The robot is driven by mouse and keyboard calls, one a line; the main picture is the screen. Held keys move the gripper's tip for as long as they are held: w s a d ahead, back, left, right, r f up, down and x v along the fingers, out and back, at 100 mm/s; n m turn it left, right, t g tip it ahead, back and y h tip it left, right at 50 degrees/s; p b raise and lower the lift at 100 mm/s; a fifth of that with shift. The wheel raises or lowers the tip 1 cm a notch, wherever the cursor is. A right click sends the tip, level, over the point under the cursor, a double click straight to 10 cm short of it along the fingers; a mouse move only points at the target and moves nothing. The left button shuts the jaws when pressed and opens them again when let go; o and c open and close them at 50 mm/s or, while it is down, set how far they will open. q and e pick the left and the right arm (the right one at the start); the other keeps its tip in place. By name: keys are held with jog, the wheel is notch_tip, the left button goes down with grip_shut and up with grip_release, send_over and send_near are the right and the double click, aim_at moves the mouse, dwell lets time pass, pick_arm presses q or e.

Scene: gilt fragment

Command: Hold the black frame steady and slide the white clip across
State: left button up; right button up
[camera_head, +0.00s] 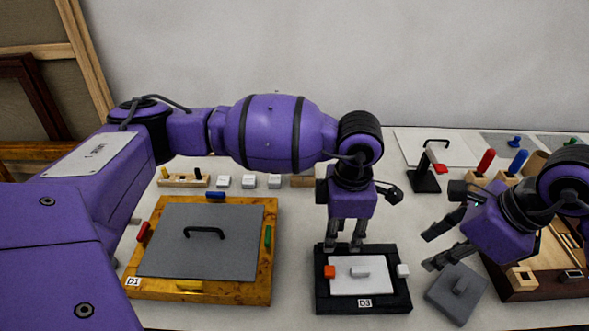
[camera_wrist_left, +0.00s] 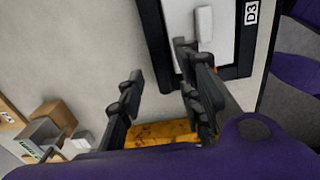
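The black frame (camera_head: 321,300), labelled D3, lies flat on the table around a white panel (camera_head: 345,285). A white clip (camera_head: 403,270) sits on its right side and an orange clip (camera_head: 329,271) on its left. A pale block (camera_head: 360,272) lies on the panel, also seen in the left wrist view (camera_wrist_left: 204,22). My left gripper (camera_head: 344,245) points down at the frame's far edge. Its fingers (camera_wrist_left: 160,95) are apart, with nothing visibly clamped; contact with the frame is unclear. My right gripper (camera_head: 437,247) is open and empty, right of the frame.
A grey plate with a handle (camera_head: 457,292) lies close right of the frame. A wooden frame with a grey panel (camera_head: 145,285) lies to the left. A black stand (camera_head: 424,180) and a dark tray (camera_head: 520,288) are to the right.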

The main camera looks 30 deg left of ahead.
aim_at(339, 245)
pick_arm(q)
jog(key=shift+f, duration=1.65)
